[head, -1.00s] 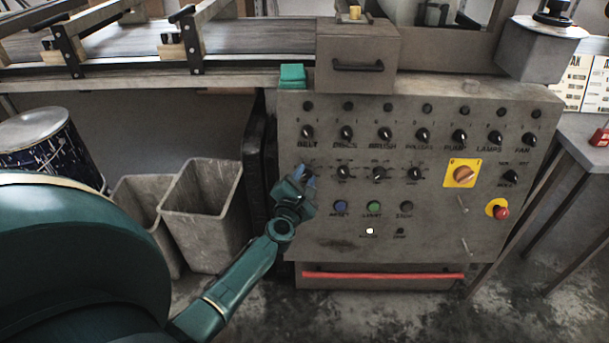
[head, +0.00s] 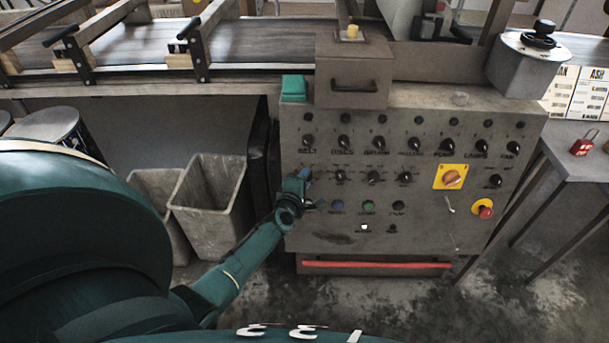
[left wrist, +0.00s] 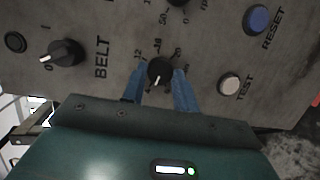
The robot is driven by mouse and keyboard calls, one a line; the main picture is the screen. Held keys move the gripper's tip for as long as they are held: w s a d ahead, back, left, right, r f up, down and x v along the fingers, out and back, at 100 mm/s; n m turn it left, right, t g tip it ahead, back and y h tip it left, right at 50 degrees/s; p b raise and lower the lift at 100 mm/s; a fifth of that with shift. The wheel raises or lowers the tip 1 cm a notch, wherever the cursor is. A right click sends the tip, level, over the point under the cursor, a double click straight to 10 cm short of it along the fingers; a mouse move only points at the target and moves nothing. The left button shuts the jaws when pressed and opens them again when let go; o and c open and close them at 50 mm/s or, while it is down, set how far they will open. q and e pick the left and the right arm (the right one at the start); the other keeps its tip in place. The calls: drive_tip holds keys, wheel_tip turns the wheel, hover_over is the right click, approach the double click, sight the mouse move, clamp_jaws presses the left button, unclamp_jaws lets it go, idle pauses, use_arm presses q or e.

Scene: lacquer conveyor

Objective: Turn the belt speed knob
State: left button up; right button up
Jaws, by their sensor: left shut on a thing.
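The belt speed knob (left wrist: 161,68) is small, round and black with a white pointer line. It sits by a printed number scale next to the BELT switch (left wrist: 66,53) in the left wrist view. My left gripper (left wrist: 160,80) has its blue fingers on either side of this knob and is shut on it. In the head view my left gripper (head: 304,175) is at the left end of the lower knob row on the grey control panel (head: 330,255). It hides the knob there. My right gripper is not in view.
An orange rotary switch on a yellow plate (head: 451,177) and a red stop button (head: 485,209) are on the panel's right side. Blue, green and black buttons lie below the knob row. Grey bins (head: 210,205) stand left of the panel. A conveyor (head: 130,50) runs behind.

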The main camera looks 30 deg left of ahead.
use_arm(q)
drive_tip(key=shift+m, duration=0.3)
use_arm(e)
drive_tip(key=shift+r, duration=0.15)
use_arm(q)
drive_tip(key=o, duration=1)
drive_tip(key=p+v, duration=0.3)
drive_tip(key=v, duration=1)
drive_tip(key=shift+r+p, duration=0.2)
drive_tip(key=shift+p, duration=0.15)
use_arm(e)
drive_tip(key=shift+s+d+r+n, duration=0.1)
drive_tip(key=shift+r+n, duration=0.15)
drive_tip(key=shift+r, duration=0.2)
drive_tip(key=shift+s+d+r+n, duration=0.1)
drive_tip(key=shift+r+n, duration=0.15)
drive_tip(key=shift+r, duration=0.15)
use_arm(q)
drive_tip(key=shift+d, duration=0.1)
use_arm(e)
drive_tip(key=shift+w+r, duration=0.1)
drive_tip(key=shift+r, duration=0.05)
